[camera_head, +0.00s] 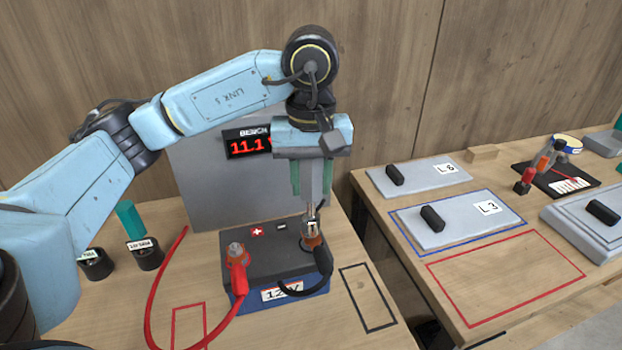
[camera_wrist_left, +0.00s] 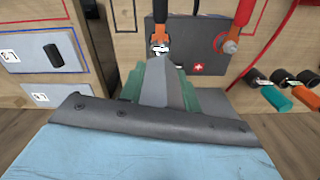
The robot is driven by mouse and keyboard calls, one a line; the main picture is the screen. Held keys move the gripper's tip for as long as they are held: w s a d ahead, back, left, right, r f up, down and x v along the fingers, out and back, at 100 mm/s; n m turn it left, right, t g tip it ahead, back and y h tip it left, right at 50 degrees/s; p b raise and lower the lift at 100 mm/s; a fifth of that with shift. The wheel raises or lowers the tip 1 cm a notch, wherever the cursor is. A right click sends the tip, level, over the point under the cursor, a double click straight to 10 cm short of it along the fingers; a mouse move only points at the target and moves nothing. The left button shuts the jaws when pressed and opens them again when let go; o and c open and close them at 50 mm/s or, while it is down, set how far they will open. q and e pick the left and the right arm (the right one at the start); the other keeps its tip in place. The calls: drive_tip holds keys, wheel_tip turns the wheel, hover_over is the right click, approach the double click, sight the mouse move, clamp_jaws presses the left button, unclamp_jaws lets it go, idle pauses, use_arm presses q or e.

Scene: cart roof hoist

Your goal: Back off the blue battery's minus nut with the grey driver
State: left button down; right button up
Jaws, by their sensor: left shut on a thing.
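The blue battery (camera_head: 300,303) has a dark top and stands on the wooden bench; a "12 V" label is on its front. My left gripper (camera_head: 312,190) points down over its minus side and is shut on the grey driver (camera_head: 313,180). The driver also shows between the green fingers in the left wrist view (camera_wrist_left: 163,82). Its lower end is at the minus post (camera_head: 311,240), where an orange lug and black cable sit. The nut is mostly hidden by the driver, so I cannot tell whether they touch. The plus post (camera_head: 236,248) carries a red-cable lug. My right gripper is out of view.
Behind the battery stands a grey panel with a red display (camera_head: 248,146). Black holders (camera_head: 148,256) stand to its left; teal (camera_wrist_left: 275,97) and orange (camera_wrist_left: 306,97) handles show in the wrist view. A black outline (camera_head: 368,297) is bare. Right, another bench carries grey lids (camera_head: 450,226).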

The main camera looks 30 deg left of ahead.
use_arm(q)
drive_tip(key=shift+r+p, duration=1.8)
drive_tip(key=shift+r, duration=1.55)
